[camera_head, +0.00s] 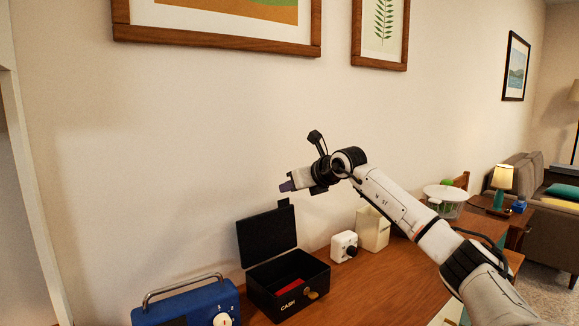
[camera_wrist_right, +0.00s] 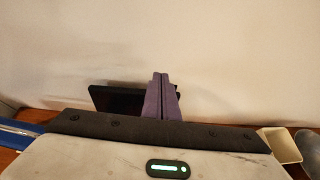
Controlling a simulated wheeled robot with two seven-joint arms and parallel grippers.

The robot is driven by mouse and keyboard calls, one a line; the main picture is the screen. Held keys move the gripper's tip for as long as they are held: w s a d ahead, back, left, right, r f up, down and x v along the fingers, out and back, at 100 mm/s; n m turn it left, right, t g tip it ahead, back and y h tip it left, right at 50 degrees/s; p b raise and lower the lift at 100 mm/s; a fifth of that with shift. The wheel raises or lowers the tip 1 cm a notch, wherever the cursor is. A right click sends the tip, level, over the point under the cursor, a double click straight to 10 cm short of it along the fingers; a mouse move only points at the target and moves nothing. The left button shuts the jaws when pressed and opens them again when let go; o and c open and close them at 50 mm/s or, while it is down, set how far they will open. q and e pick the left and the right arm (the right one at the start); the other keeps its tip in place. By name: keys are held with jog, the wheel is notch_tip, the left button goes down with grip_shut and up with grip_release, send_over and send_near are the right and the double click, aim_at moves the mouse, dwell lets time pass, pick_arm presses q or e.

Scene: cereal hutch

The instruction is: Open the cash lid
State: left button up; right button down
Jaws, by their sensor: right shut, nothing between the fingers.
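The black cash box (camera_head: 289,284) stands on the wooden counter, with "CASH" on its front and a round brass-coloured piece beside the word. Its lid (camera_head: 266,236) stands up, open, at the back, and something red (camera_head: 288,287) lies inside. My right gripper (camera_head: 287,186) is shut and empty, in the air above the lid and apart from it in the head view. In the right wrist view the shut fingers (camera_wrist_right: 161,92) appear in front of the dark lid (camera_wrist_right: 113,99). My left gripper is not in view.
A blue radio (camera_head: 186,304) with a handle stands left of the box. A small white device with a black knob (camera_head: 344,246) and a cream container (camera_head: 373,230) stand to its right. The wall (camera_head: 180,150) is close behind. Bare counter (camera_head: 365,285) lies to the right front.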

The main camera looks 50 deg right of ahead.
jog(key=w+r, duration=0.1)
jog(key=r, duration=0.1)
jog(key=w+r+p, duration=0.1)
jog(key=r, duration=0.1)
jog(key=w+r+p, duration=0.1)
jog(key=r, duration=0.1)
jog(key=shift+d+r, duration=0.25)
jog(key=shift+d, duration=0.15)
